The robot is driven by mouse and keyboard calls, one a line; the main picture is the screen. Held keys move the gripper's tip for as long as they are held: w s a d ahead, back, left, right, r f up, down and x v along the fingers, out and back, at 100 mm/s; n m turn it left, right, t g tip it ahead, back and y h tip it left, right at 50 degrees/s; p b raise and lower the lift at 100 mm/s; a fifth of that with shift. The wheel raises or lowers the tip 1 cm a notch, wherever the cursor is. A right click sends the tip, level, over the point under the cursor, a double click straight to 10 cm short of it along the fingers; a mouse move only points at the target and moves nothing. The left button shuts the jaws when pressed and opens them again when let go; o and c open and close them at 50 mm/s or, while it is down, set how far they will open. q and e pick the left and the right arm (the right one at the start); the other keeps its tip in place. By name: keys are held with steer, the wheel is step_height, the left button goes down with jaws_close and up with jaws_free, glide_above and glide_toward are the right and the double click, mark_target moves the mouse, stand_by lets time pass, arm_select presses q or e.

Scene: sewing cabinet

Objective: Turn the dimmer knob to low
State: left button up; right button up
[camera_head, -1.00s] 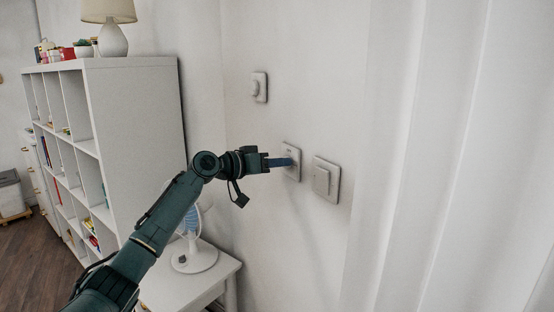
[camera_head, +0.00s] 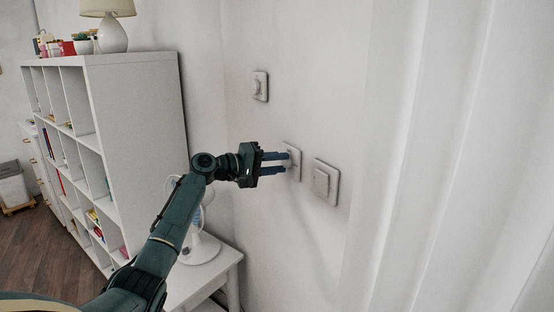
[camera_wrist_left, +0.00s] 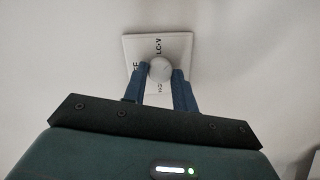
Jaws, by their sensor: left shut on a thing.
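The dimmer is a square white wall plate (camera_head: 297,172) with a round knob, the middle one of three wall fittings in the head view. In the left wrist view the pale round knob (camera_wrist_left: 160,68) sits at the centre of its plate (camera_wrist_left: 179,43). Dark lettering surrounds it, partly hidden by the fingers; its pointer cannot be made out. My left gripper (camera_head: 287,160) reaches in from the left, with its two blue fingers one above the other. In the wrist view its fingers (camera_wrist_left: 160,74) are shut on the knob, one on each side. My right gripper is not in view.
A rocker switch plate (camera_head: 326,182) is close to the right, and another wall fitting (camera_head: 260,86) is up and left. A white fan (camera_head: 201,247) stands on a small table (camera_head: 222,266) below my arm. A shelf (camera_head: 140,130) is left; a curtain (camera_head: 450,150) hangs right.

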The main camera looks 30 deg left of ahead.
arm_select(q)
steer(key=n, duration=0.4)
steer(key=shift+h+p, duration=0.3)
steer(key=shift+h, duration=0.1)
steer(key=n, duration=0.4)
steer(key=shift+a+f+t, duration=0.1)
steer(key=shift+f+t, duration=0.05)
steer(key=shift+t, duration=0.15)
steer(key=shift+n, duration=0.4)
steer(key=o, duration=1)
steer(key=shift+c, duration=0.2)
